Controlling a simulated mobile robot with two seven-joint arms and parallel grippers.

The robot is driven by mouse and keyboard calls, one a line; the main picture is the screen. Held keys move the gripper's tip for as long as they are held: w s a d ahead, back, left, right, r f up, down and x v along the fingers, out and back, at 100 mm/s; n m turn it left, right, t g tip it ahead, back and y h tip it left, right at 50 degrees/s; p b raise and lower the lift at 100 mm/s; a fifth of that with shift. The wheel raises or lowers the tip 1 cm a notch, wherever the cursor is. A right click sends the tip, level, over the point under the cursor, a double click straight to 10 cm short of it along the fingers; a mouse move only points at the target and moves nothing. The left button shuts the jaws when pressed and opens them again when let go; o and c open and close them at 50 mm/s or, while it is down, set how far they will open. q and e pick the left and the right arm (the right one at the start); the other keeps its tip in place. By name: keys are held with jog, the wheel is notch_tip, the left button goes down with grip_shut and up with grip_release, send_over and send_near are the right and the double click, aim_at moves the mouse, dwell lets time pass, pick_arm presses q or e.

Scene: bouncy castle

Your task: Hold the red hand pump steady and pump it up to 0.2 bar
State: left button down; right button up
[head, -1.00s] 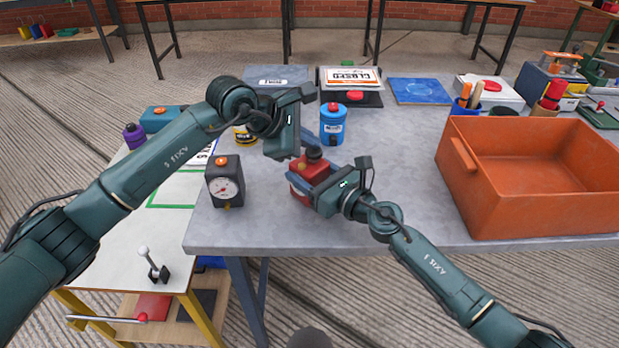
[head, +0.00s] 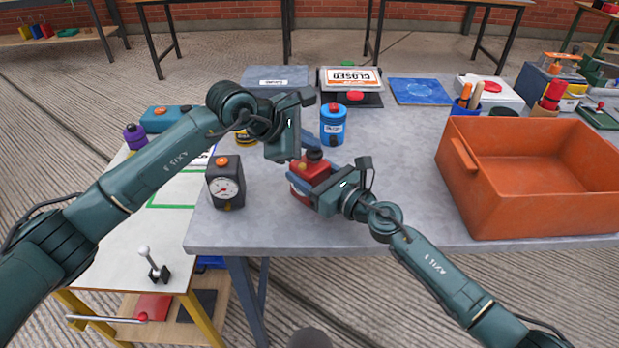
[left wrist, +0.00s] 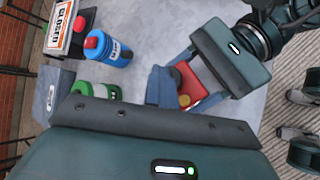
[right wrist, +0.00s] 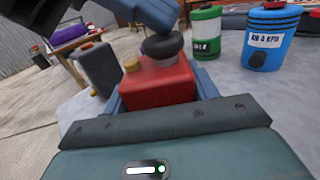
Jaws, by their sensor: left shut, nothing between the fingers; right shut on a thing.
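The red hand pump (head: 311,172) stands on the grey table with a black knob on top. My right gripper (head: 303,186) is shut on the pump's red body. The right wrist view shows the red body (right wrist: 158,86) between its fingers, with the black knob (right wrist: 163,45) above. My left gripper (head: 307,148) is shut and empty, its fingertips at the knob; I cannot tell whether they touch. Its blue fingers also show in the left wrist view (left wrist: 160,86). A black gauge (head: 225,183) with a white dial stands to the left; its reading is too small to tell.
A blue canister (head: 333,125) stands just behind the pump, and a green canister (right wrist: 206,30) shows in the right wrist view. A large orange bin (head: 540,205) fills the table's right side. The table is clear between pump and bin. A white side table (head: 140,230) adjoins at left.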

aim_at(307, 156)
pick_arm(q)
jog(key=shift+s+a+f+y, duration=0.15)
jog(key=shift+f, duration=0.6)
jog(key=shift+s+a+f+y, duration=0.15)
jog(key=shift+f, duration=0.55)
jog(key=shift+d+r, duration=0.2)
jog(key=shift+r, duration=3.1)
jog(key=shift+w, duration=0.1)
